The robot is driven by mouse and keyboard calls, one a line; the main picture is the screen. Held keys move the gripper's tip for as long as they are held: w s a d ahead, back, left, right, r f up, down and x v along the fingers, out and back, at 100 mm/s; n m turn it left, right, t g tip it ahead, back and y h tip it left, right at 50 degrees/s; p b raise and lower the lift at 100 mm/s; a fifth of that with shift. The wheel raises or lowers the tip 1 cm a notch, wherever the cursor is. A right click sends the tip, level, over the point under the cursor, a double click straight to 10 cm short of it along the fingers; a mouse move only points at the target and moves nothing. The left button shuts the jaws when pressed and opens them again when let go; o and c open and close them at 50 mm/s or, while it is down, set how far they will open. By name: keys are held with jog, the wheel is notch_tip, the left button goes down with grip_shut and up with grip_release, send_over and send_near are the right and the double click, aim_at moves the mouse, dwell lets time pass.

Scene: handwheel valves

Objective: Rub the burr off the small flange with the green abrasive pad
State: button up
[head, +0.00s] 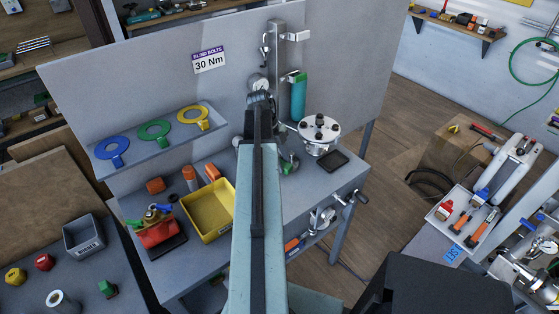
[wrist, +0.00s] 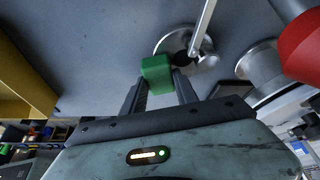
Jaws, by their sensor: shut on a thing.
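My gripper (wrist: 159,84) is shut on the green abrasive pad (wrist: 157,70), a small block between the fingertips in the wrist view. Just beyond the pad is a small round metal disc (wrist: 172,43), which looks like the small flange. A bright rod with a dark end crosses it. The pad overlaps the disc's lower left edge in the picture; I cannot tell whether they touch. No burr can be made out. In the head view my arm hides most of the gripper, and a small green and metal patch (head: 288,164) shows just right of the arm.
A yellow bin (head: 208,208) stands left of my arm on the grey bench. A larger flanged fitting (head: 319,130) with dark bolts stands to the right, beside a black tray (head: 331,160). A teal cylinder (head: 298,97) is on the back panel. A shelf holds coloured rings (head: 154,133).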

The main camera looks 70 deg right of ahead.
jog(key=shift+s+a, duration=0.15)
jog(key=shift+s, duration=0.25)
jog(key=shift+w+d, duration=0.2)
jog(key=shift+w, duration=0.4)
jog(key=shift+w+d, duration=0.2)
jog(key=shift+w, duration=0.4)
jog(key=shift+s, duration=0.1)
jog(key=shift+s+a, duration=0.2)
jog(key=shift+s, duration=0.35)
jog(key=shift+s+a, duration=0.2)
jog(key=shift+s, duration=0.35)
